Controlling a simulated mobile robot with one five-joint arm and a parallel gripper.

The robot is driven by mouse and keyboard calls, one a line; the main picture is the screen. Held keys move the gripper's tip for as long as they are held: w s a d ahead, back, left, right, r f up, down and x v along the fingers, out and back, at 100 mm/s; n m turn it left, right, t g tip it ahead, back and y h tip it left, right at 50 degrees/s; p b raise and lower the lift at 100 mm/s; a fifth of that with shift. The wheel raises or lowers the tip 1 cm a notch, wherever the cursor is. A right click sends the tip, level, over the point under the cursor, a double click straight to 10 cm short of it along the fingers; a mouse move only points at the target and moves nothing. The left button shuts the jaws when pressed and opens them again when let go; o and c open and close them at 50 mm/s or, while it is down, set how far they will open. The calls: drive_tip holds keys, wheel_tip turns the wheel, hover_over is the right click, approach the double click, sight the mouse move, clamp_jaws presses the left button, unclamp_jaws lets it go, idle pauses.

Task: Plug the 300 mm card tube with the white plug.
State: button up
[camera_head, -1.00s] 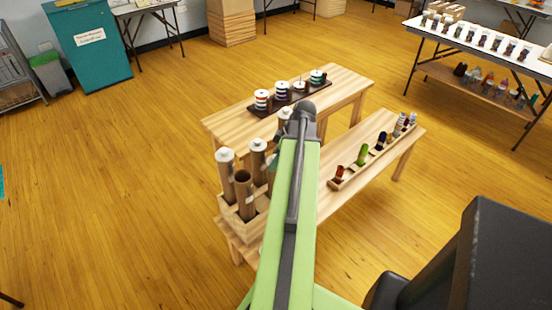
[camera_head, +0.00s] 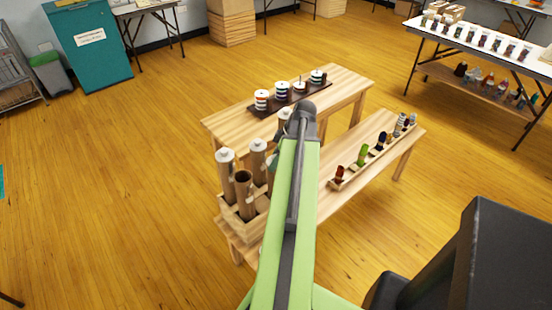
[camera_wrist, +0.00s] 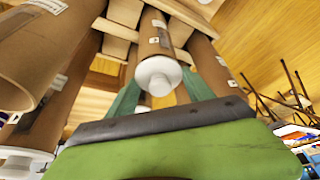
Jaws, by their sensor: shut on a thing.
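Brown card tubes stand in a wooden crate (camera_head: 228,213) at the bench's left end. One tube (camera_head: 244,198) has an open, dark mouth; an open tube mouth also shows at the left of the wrist view (camera_wrist: 22,75). Other tubes carry white knobbed plugs, such as the left plug (camera_head: 225,155) and the middle plug (camera_head: 258,145). My gripper (camera_wrist: 160,98) is shut on a white plug, with its teal fingers either side of white parts. A capped tube end (camera_wrist: 158,74) shows between them. Which white part is gripped is unclear. My arm hides the gripper's tips in the head view.
A rack of small coloured items (camera_head: 362,160) lies along the bench right of my arm. A dark tray of striped spools (camera_head: 290,97) sits on the bench behind. Neighbouring tubes stand close around my gripper. Floor to the left is clear.

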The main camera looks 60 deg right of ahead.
drive_tip(key=shift+f+b, duration=0.6)
drive_tip(key=o, duration=1)
drive_tip(key=p+v, duration=1)
drive_tip(key=v, duration=0.1)
idle(0.4)
